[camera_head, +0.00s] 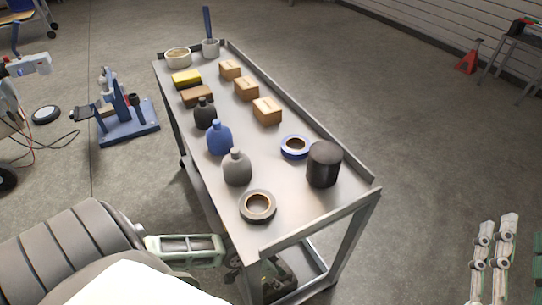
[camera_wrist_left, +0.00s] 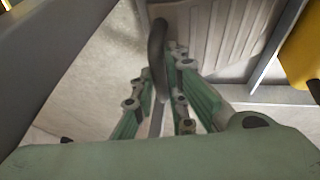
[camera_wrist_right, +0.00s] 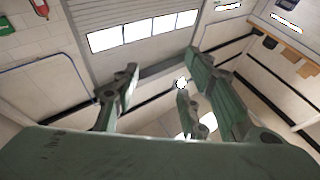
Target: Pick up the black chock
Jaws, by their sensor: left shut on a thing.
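My left gripper (camera_wrist_left: 160,75) is shut on a dark, curved, narrow thing (camera_wrist_left: 157,48), which appears to be the black chock. My right gripper (camera_wrist_right: 165,90) is open and empty, raised in the air. It also shows at the right edge of the head view (camera_head: 492,258).
The metal cart (camera_head: 288,222) carries bottles, tape rolls, small boxes and a black cylinder (camera_head: 323,165) on top. Its lower shelf (camera_head: 308,268) is close to my left gripper. A blue stand (camera_head: 128,120) is on the floor at left.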

